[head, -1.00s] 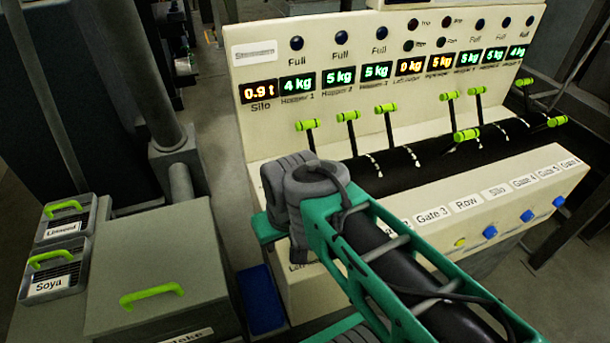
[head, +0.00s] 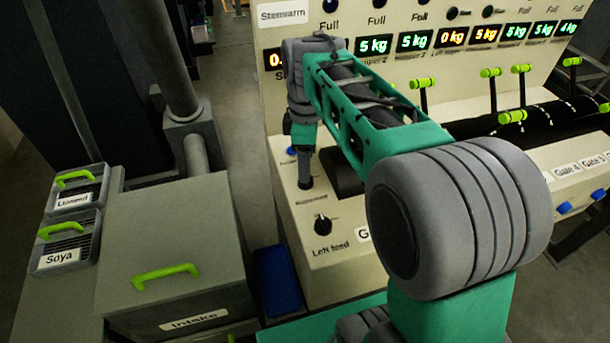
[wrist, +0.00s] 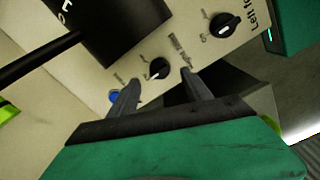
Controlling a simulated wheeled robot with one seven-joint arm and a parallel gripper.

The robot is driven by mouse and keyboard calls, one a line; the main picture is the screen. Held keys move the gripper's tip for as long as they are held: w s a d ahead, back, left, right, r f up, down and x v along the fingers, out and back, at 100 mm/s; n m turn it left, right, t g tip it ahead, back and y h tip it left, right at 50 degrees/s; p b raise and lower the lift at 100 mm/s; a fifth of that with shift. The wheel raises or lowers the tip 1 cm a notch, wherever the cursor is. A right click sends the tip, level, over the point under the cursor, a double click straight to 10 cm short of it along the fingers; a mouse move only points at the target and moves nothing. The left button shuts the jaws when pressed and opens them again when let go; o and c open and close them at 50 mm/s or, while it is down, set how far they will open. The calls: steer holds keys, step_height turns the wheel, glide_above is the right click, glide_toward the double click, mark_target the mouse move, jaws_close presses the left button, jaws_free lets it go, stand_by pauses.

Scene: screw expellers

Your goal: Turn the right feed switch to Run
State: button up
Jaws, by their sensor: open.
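My gripper (wrist: 160,92) is open in the wrist view, its two dark fingers pointing at the cream console panel. In the head view my gripper (head: 305,184) points down at the console's left end, behind the Left feed knob. My arm hides part of the panel.
A blue button (wrist: 113,97) is by the left finger. A black cylinder (wrist: 115,30) is close at upper left. Green-handled levers (head: 490,73) stand along the console's right side. The Intake box (head: 170,260) and Soya bin (head: 66,248) are at left.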

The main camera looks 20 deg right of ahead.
step_height(320, 180, down, 5)
steer(key=shift+f, duration=0.1)
jaws_close()
stand_by(0.7)
